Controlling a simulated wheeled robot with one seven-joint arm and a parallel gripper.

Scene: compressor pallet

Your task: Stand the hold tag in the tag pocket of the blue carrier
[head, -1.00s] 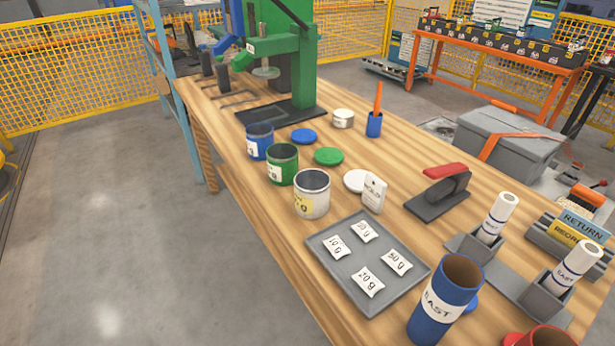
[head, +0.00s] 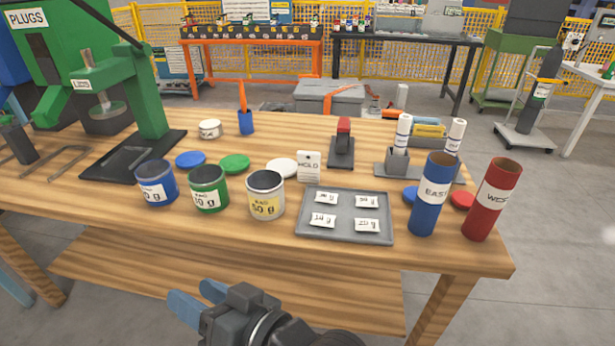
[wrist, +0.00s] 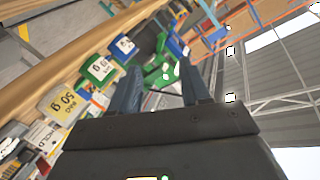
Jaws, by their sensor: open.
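The white hold tag (head: 309,166) stands upright on the table behind the grey tray, beside a white lid. It also shows at the lower left of the wrist view (wrist: 42,137). The blue carrier (head: 429,197) is an upright, open-topped tube with an EAST label, right of the tray. I cannot make out its tag pocket. My gripper (head: 199,299) is open and empty, below and in front of the table's front edge, left of both the tag and the carrier. Its two blue fingers (wrist: 158,78) stand apart in the wrist view.
A grey tray (head: 344,237) holds several labelled packets. Blue, green and white tins (head: 266,196) stand left of it. A red tube (head: 491,202) stands right of the carrier. A red-handled tool (head: 342,145) and grey holders (head: 397,162) are behind. A green press (head: 150,90) is at left.

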